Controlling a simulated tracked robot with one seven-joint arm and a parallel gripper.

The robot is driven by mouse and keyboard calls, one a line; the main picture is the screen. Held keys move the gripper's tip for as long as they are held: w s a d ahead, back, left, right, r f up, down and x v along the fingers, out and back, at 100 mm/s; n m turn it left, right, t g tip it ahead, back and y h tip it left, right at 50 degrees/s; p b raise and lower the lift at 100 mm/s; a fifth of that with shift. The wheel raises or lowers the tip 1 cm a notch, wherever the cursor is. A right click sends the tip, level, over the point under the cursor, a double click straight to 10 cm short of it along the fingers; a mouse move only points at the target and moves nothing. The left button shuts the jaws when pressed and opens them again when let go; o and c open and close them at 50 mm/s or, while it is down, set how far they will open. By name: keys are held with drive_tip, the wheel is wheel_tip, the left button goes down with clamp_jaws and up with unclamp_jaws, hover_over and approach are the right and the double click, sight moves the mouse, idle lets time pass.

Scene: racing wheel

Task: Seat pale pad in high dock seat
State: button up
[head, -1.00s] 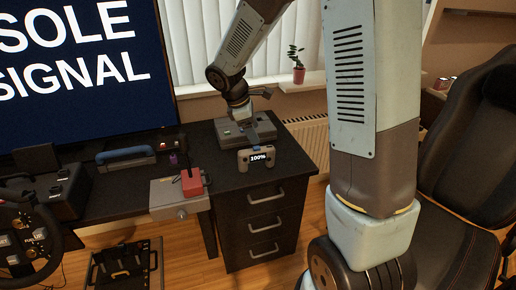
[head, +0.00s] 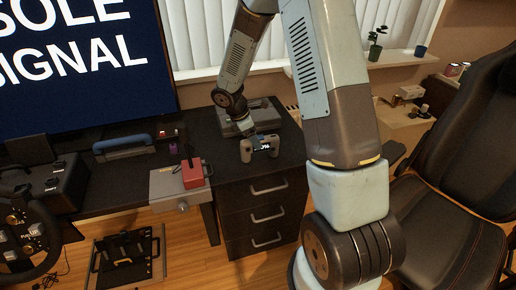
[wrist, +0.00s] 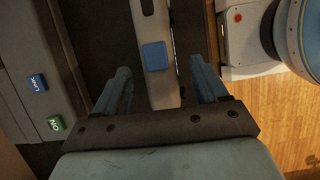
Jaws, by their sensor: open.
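The pale pad (head: 246,150) is a light grey controller with two grips and a small lit screen. It stands near the desk's front edge, above the drawers. My gripper (wrist: 160,67) is open, and its two blue-grey fingers straddle a pale bar with a blue square (wrist: 154,55), which looks like part of the pad. Gaps show on both sides. I cannot make out the high seat.
A red block (head: 193,173) sits on a grey box (head: 165,187) left of the drawers. A blue-handled case (head: 122,146) lies under the monitor. A steering wheel (head: 25,235) and pedals (head: 128,255) are at left; a black chair (head: 440,200) is at right.

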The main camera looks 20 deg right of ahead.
drive_tip(key=shift+x, duration=2.95)
drive_tip(key=shift+d, duration=0.15)
drive_tip(key=shift+c, duration=0.3)
drive_tip(key=shift+w+r, duration=0.1)
drive_tip(key=c, duration=1.2)
drive_tip(key=shift+o, duration=0.2)
drive_tip(key=shift+r, duration=0.1)
